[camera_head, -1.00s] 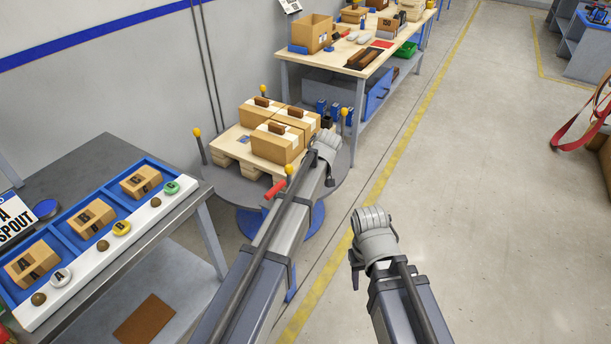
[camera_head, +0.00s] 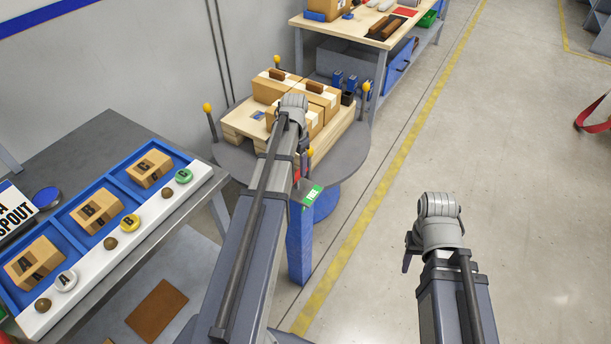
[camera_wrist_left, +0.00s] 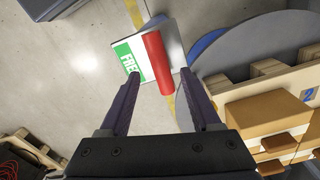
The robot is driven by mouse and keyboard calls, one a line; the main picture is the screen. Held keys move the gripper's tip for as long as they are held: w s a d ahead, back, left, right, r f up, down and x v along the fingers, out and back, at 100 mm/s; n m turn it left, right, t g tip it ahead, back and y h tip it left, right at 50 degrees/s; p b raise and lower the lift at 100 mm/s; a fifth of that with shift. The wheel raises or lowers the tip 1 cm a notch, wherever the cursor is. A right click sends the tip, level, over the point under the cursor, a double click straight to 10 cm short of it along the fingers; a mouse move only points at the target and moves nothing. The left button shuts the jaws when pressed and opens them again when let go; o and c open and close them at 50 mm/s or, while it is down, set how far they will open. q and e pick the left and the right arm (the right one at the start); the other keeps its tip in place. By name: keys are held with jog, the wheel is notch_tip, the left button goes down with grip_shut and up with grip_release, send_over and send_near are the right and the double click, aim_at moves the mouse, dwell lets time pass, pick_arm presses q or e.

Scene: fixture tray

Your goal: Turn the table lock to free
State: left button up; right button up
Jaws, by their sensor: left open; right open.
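The table lock shows in the left wrist view as a red handle (camera_wrist_left: 157,62) over a plate with a green FREE label (camera_wrist_left: 128,60). In the head view the green label (camera_head: 312,195) sits atop a blue post beside the round table (camera_head: 345,150); the handle is mostly hidden by my left arm. My left gripper (camera_wrist_left: 160,75) is open, its fingers on either side of the handle in the picture; I cannot tell whether they touch it. In the head view its fingers are hidden. My right gripper (camera_head: 438,230) is over open floor, away from the lock.
The round table carries a wooden pallet (camera_head: 236,128) with several cardboard boxes (camera_head: 318,95), and yellow-topped posts stand round its rim. A grey bench with a blue tray (camera_head: 120,178) is at left. A wooden workbench (camera_head: 372,30) stands behind.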

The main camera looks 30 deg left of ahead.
aim_at(297, 176)
pick_arm(q)
jog(key=shift+f, duration=0.15)
notch_tip(297, 176, down, 8)
jog(key=b, duration=0.8)
jog(key=shift+r, duration=0.2)
